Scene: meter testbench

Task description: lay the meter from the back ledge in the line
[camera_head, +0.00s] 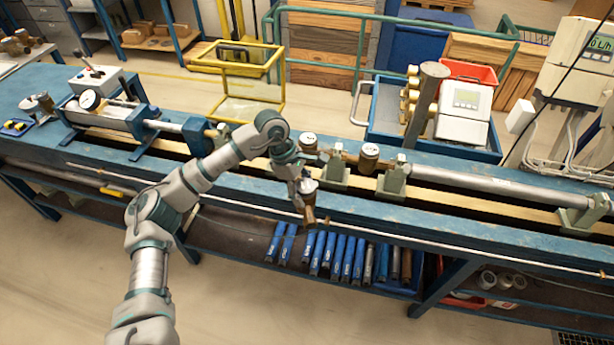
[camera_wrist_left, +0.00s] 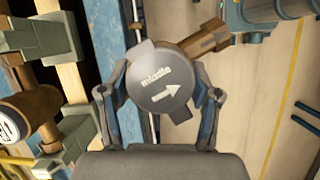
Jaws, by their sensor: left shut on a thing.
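My left gripper (camera_head: 304,184) is shut on a meter (camera_head: 309,212) over the front edge of the blue bench (camera_head: 240,186), in front of the line. In the left wrist view the fingers (camera_wrist_left: 160,106) grip both sides of its round dark lid (camera_wrist_left: 160,88), marked "middle" with an arrow. A brass pipe end sticks out beyond the lid. In the line, one brass meter (camera_head: 369,154) sits by green supports, and another (camera_head: 309,143) with a pale face is just behind my gripper. A pale-faced meter also shows at the left of the wrist view (camera_wrist_left: 18,118). My right gripper is out of view.
A long grey tube (camera_head: 490,182) runs to a green support (camera_head: 585,214) at the right. A blue cylinder unit (camera_head: 105,112) stands at the left. A blue tray (camera_head: 385,115) with brass parts and a white device (camera_head: 464,112) is behind the line.

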